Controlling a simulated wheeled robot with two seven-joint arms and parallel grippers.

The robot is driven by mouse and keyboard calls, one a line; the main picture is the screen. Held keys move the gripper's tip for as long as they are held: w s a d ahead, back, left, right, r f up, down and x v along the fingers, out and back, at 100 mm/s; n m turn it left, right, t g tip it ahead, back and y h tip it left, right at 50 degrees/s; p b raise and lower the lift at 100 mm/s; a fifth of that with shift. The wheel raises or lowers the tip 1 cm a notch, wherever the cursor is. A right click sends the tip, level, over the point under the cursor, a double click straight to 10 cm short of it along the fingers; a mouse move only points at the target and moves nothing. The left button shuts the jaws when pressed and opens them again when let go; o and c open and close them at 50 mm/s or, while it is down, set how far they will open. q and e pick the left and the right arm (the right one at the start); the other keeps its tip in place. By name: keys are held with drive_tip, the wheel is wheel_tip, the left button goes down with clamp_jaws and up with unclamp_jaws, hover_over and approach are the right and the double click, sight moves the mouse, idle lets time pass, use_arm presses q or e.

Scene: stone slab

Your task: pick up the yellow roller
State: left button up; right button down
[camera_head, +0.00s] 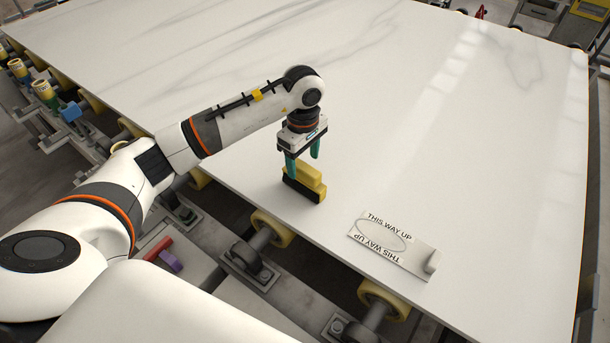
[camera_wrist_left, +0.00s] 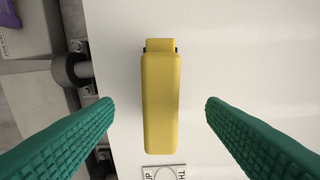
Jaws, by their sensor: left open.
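The yellow roller (camera_head: 306,177) lies on the white stone slab near its front edge. It looks like a long yellow block with a black lower part. My left gripper (camera_head: 303,160) points down just above it, with green fingers spread. In the left wrist view the roller (camera_wrist_left: 161,100) shows from above between the two open fingers, with a clear gap on each side. The fingers do not touch it there. My right gripper is not in view.
The slab (camera_head: 440,110) is wide and mostly bare. A flat "THIS WAY UP" piece (camera_head: 392,245) with a raised end lies to the right of the roller. Conveyor wheels (camera_head: 272,228) and metal framing run below the slab's front edge. Red and purple items (camera_head: 170,261) lie on the framing.

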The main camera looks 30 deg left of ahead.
sight(304, 176)
use_arm(q)
drive_tip(key=shift+f, duration=0.8)
drive_tip(key=shift+d+f, duration=0.1)
drive_tip(key=shift+f, duration=0.3)
wheel_tip(304, 176, down, 4)
drive_tip(key=shift+r+p, duration=0.25)
drive_tip(key=shift+p, duration=0.6)
drive_tip(key=shift+f, duration=0.5)
drive_tip(key=c, duration=1.2)
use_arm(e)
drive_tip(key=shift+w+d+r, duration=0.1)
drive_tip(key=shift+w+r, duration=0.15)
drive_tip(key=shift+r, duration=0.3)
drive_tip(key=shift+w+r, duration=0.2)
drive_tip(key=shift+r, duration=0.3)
